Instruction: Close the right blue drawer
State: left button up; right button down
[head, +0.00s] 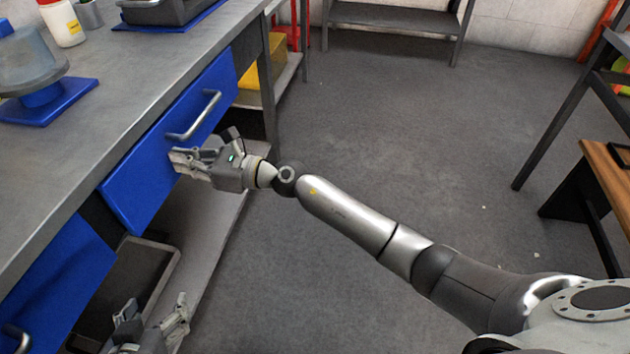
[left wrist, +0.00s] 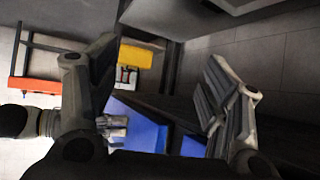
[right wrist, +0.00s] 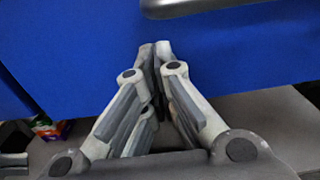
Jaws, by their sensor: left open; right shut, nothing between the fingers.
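The right blue drawer (head: 165,150) is under the grey workbench, its front near the bench edge. I cannot tell whether a small gap remains. Its metal handle (head: 195,115) faces the aisle and shows at the top of the right wrist view (right wrist: 190,8). My right gripper (head: 178,162) is shut and empty, with its fingertips at the drawer front below the handle, touching or very close. In the right wrist view the fingers (right wrist: 155,55) point at the blue face (right wrist: 70,50). My left gripper (head: 155,325) is open and empty, low beside the bench, away from this drawer.
Another blue drawer (head: 55,275) with a handle is at the lower left. A lower shelf (head: 205,215) runs beneath the bench, with a dark tray (head: 140,275) on it. A yellow bin (head: 262,75) stands beyond. Open grey floor (head: 400,130) lies to the right.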

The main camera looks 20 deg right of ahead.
pick_arm(q)
jog(key=shift+w+d+r+t, duration=0.35)
jog(key=shift+r+t, duration=0.05)
jog(key=shift+r, duration=0.2)
pick_arm(e)
jog(key=shift+x, duration=0.95)
jog(key=shift+r, duration=0.3)
